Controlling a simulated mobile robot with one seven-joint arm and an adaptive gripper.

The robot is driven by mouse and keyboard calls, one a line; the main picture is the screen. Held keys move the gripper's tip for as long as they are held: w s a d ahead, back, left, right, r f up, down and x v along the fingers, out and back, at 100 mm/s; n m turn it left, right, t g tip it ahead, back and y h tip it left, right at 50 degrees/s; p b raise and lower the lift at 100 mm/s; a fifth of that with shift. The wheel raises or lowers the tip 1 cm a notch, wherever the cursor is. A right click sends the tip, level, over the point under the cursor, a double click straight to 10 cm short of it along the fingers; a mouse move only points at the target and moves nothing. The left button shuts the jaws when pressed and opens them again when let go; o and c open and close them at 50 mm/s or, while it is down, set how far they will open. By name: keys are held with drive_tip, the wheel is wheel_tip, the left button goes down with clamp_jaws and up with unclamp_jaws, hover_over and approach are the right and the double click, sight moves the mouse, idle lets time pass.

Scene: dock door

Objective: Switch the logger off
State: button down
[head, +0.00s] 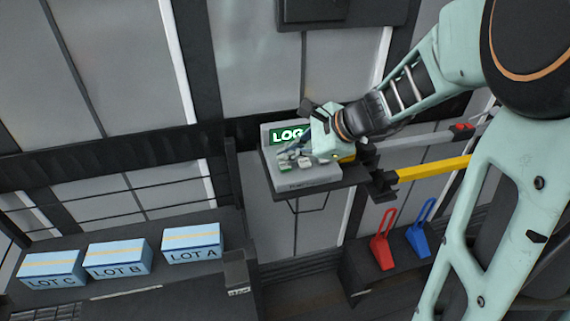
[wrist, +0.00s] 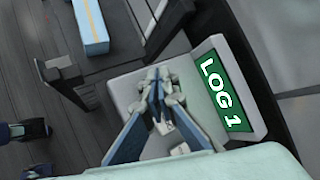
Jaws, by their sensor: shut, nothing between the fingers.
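The logger (head: 318,177) is a grey box with a raised back and a green display (head: 285,134), standing on a dark shelf. In the wrist view the logger (wrist: 122,88) lies under my gripper, and its display (wrist: 222,90) reads LOG 1. A small green control (head: 286,168) and a pale key (head: 305,163) show on its top. My gripper (head: 284,154) is shut and empty over the logger's top. It also shows in the wrist view (wrist: 163,75), where its fingers hide part of the panel. I cannot tell whether the fingertips touch a control.
Blue boxes marked LOT A (head: 192,244), LOT B (head: 118,259) and LOT C (head: 52,268) stand on a bench at lower left. A yellow bar (head: 435,168) runs right of the shelf. Red (head: 382,252) and blue (head: 419,239) handled items stand below it.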

sight(287, 166)
drive_tip(key=shift+f, duration=0.15)
drive_tip(key=shift+f+b, duration=0.3)
drive_tip(key=shift+b, duration=0.2)
drive_tip(key=shift+f+b, duration=0.55)
idle(0.6)
drive_tip(key=shift+r, duration=0.15)
drive_tip(key=shift+r+p, duration=0.75)
drive_tip(key=shift+r, duration=0.05)
wheel_tip(287, 166, up, 5)
drive_tip(key=p, duration=0.4)
drive_tip(key=shift+r, duration=0.1)
idle(0.8)
